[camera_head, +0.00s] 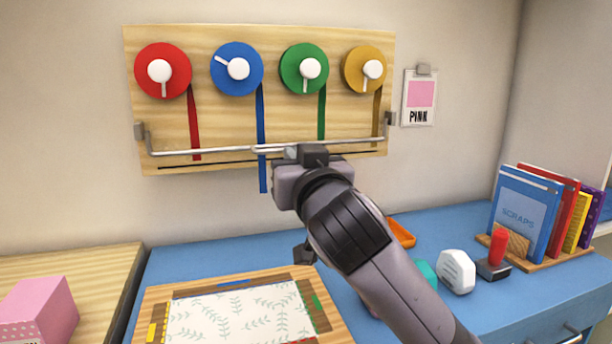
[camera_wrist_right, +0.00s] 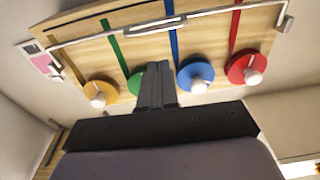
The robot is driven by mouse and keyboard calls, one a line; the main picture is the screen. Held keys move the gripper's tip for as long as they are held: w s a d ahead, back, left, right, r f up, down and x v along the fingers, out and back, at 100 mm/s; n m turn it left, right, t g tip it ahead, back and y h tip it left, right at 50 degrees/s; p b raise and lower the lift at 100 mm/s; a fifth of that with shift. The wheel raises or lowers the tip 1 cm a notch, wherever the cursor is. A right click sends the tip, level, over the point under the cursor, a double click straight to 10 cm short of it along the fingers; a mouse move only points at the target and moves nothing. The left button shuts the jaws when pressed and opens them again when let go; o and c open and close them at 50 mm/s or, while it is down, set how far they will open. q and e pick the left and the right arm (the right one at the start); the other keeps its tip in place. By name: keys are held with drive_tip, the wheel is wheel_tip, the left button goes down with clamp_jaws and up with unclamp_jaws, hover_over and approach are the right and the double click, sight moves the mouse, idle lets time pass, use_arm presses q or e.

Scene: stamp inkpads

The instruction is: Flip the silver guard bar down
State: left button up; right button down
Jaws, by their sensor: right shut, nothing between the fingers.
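The silver guard bar (camera_head: 200,151) spans the wooden spool board (camera_head: 255,32) on the wall, passing in front of the hanging ribbons. Its ends bend up to grey brackets at both sides, so its long part sits lower than the brackets, just above a dark line on the board. My right gripper (camera_head: 292,153) is at the middle of the bar and hides part of it. In the right wrist view my fingers (camera_wrist_right: 158,68) are shut and empty, and the bar's thicker middle grip (camera_wrist_right: 156,26) shows beyond their tips. Contact cannot be told. My left gripper is not in view.
Red (camera_head: 148,86), blue (camera_head: 223,80), green (camera_head: 290,76) and yellow spools sit above the bar. A pink card (camera_head: 420,97) hangs right of the board. Below, the blue desk holds a framed tray (camera_head: 160,292), a white stamp-like item (camera_head: 457,271) and books (camera_head: 525,212).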

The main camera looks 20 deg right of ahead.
drive_tip(key=s, duration=0.5)
drive_tip(key=shift+s+f, duration=0.25)
drive_tip(key=shift+f, duration=0.15)
